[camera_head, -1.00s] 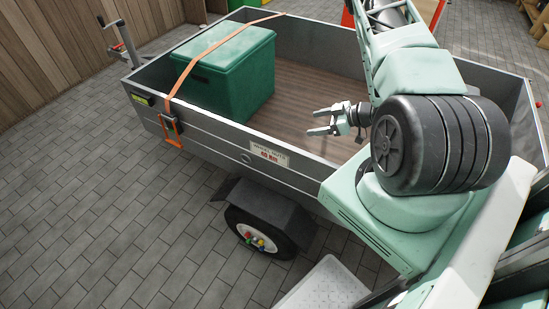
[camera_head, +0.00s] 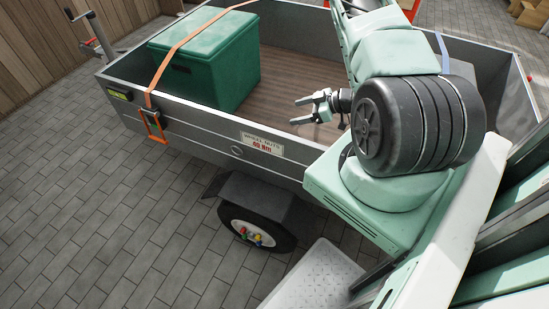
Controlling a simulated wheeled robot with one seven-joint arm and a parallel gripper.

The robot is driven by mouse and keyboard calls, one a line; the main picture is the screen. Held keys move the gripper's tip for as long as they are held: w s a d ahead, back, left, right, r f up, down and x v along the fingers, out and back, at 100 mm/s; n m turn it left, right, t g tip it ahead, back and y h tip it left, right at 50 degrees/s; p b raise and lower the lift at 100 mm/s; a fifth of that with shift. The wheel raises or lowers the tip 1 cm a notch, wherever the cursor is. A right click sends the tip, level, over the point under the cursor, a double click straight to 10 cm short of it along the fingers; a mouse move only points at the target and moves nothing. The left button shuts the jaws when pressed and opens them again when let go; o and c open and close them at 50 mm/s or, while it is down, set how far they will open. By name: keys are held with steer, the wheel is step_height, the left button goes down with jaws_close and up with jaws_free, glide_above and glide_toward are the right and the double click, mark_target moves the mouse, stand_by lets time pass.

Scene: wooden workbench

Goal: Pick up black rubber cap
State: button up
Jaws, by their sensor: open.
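I cannot make out a black rubber cap in the head view. My gripper (camera_head: 296,111) is open and empty, its two pale fingers pointing left above the near side of the grey trailer's (camera_head: 200,133) bed. The trailer's wheel (camera_head: 256,228) shows below its side, with small red, blue, yellow and green pieces (camera_head: 250,236) at its hub. They are too small to tell apart, and a dark cap there would be hard to see.
A green lidded box (camera_head: 208,62) stands in the trailer, with an orange strap (camera_head: 183,42) over it. A label (camera_head: 262,144) sits on the trailer's side. A pale textured plate (camera_head: 310,280) lies low in front. Paved floor (camera_head: 110,220) at left is clear.

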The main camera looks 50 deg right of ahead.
step_height(320, 180, down, 18)
steer(key=b, duration=1.6)
steer(key=shift+r+b, duration=0.1)
steer(key=shift+b, duration=0.3)
steer(key=b+x, duration=0.1)
steer(key=x, duration=0.5)
steer(key=shift+w+a, duration=0.2)
steer(key=shift+w, duration=0.1)
steer(key=b+x, duration=0.1)
steer(key=x, duration=0.4)
steer(key=shift+a+f+b, duration=0.15)
steer(key=shift+f+b, duration=0.2)
steer(key=c, duration=1)
